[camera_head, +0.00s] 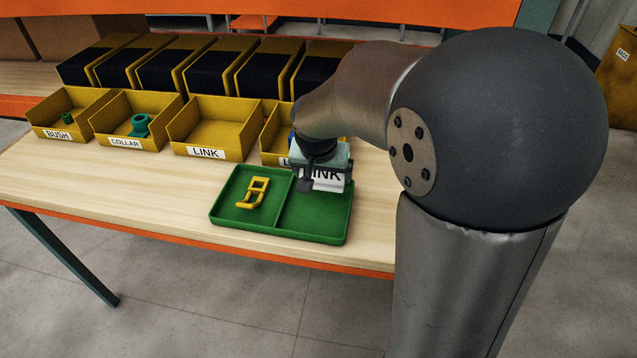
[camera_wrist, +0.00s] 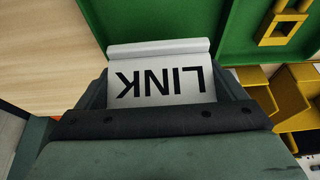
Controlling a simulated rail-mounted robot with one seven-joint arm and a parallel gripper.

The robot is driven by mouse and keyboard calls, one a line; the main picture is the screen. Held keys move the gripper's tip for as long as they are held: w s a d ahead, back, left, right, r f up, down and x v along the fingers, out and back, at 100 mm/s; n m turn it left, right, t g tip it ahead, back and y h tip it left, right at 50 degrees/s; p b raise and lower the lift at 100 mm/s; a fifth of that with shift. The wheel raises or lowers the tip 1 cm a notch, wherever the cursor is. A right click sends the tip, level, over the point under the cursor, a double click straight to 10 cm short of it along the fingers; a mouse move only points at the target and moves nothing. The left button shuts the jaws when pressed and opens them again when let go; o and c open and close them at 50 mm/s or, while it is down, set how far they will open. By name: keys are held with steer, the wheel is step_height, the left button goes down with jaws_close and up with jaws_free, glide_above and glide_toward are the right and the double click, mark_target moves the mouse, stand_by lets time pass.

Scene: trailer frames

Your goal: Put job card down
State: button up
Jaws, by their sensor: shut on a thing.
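The job card (camera_head: 327,181) is a white card with "LINK" in black letters. My gripper (camera_head: 320,178) is shut on it and holds it over the right compartment of the green tray (camera_head: 281,237). In the wrist view the card (camera_wrist: 160,80) sits between the fingers of my gripper (camera_wrist: 165,105), its lettering upside down. The green tray (camera_wrist: 135,22) lies beyond it. Whether the card touches the tray floor I cannot tell. A yellow link part (camera_head: 252,193) lies in the tray's left compartment; it also shows in the wrist view (camera_wrist: 283,22).
Yellow bins labelled BUSH (camera_head: 58,134), COLLAR (camera_head: 125,142) and LINK (camera_head: 206,152) stand behind the tray. Another bin (camera_head: 270,150) is partly hidden by my arm. The wooden table (camera_head: 120,195) is clear left of the tray.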

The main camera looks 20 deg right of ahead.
mark_target(321, 183)
steer(key=shift+s+a+b+x, duration=0.15)
steer(key=shift+b+x, duration=0.4)
steer(key=shift+x, duration=0.45)
steer(key=shift+s+a+b+x, duration=0.1)
steer(key=shift+a+b+x, duration=0.1)
steer(key=shift+b+x, duration=0.6)
steer(key=shift+f, duration=0.4)
steer(key=shift+f, duration=0.2)
steer(key=o, duration=0.7)
steer(key=shift+r+p, duration=0.3)
steer(key=shift+r, duration=0.2)
steer(key=v, duration=1.1)
steer(key=s+f+n+g, duration=0.1)
steer(key=s+f, duration=0.1)
steer(key=s, duration=0.2)
steer(key=s+d+f+n, duration=0.1)
steer(key=s+f, duration=0.1)
steer(key=s, duration=0.2)
steer(key=s+f+n+g+y, duration=0.1)
steer(key=s+f, duration=0.1)
steer(key=s, duration=0.2)
steer(key=shift+d+g+p, duration=0.3)
steer(key=shift+d, duration=0.1)
steer(key=s+f+n+g+y, duration=0.1)
steer(key=s+f, duration=0.3)
steer(key=s, duration=0.4)
steer(key=shift+a+n+g, duration=0.3)
steer(key=shift+n, duration=0.3)
